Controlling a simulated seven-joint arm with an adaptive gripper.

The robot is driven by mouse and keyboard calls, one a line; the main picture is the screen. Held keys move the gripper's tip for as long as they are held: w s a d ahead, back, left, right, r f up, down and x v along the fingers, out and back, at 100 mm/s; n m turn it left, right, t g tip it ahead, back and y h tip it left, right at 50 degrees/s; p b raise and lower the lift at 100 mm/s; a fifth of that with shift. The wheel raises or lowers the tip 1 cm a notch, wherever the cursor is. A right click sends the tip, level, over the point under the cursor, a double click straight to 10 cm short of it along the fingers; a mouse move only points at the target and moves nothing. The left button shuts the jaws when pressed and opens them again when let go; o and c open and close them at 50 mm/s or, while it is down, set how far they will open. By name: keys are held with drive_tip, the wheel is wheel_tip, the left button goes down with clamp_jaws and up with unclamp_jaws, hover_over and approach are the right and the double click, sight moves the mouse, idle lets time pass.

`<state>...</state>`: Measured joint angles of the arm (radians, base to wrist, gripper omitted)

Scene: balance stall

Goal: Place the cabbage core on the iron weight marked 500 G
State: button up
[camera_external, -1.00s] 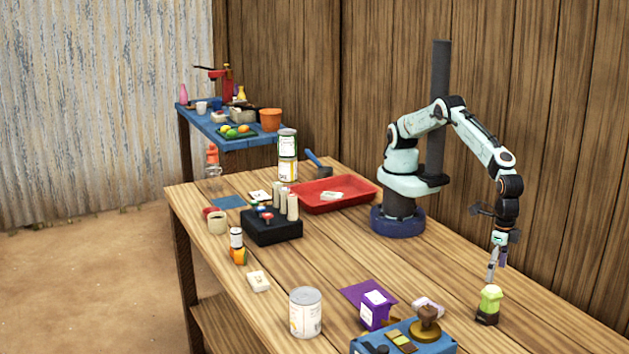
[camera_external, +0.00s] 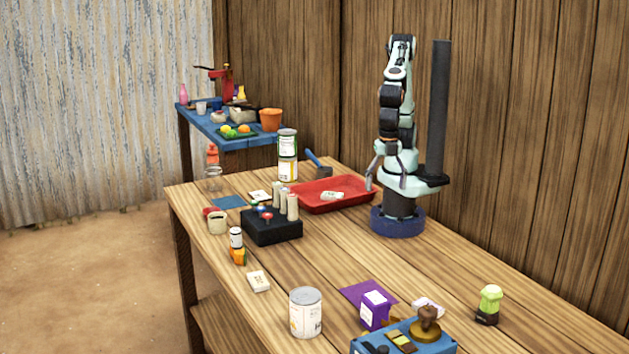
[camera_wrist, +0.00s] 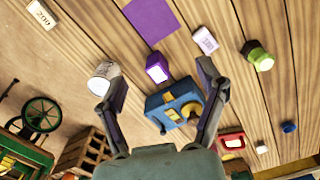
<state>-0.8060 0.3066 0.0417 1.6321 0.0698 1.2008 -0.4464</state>
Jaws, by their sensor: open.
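The pale green cabbage core (camera_external: 490,296) stands upright on a small dark block, which looks like the iron weight (camera_external: 487,318), at the right of the table. In the wrist view the green core (camera_wrist: 263,62) and the dark weight (camera_wrist: 250,47) show at upper right, touching. No marking on the weight is readable. My gripper (camera_external: 387,181) is open and empty, raised in front of my base, well left of the core. In the wrist view my gripper (camera_wrist: 160,82) has its two fingers spread wide with nothing held between them.
A blue scale (camera_external: 405,340), a purple box (camera_external: 375,311) and a tin can (camera_external: 305,313) stand along the front. A red tray (camera_external: 350,203) lies left of my base, with a black block (camera_external: 272,232) before it. The tabletop between base and weight is clear.

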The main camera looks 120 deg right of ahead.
drive_tip(key=d+r+m, duration=0.2)
drive_tip(key=d+m, duration=0.1)
drive_tip(key=d, duration=0.7)
drive_tip(key=s+d+f+m+y, duration=0.1)
drive_tip(key=s+d+f+m, duration=0.3)
drive_tip(key=s+d+m, duration=0.5)
drive_tip(key=s+d, duration=0.4)
drive_tip(key=d, duration=0.3)
drive_tip(key=shift+m, duration=0.4)
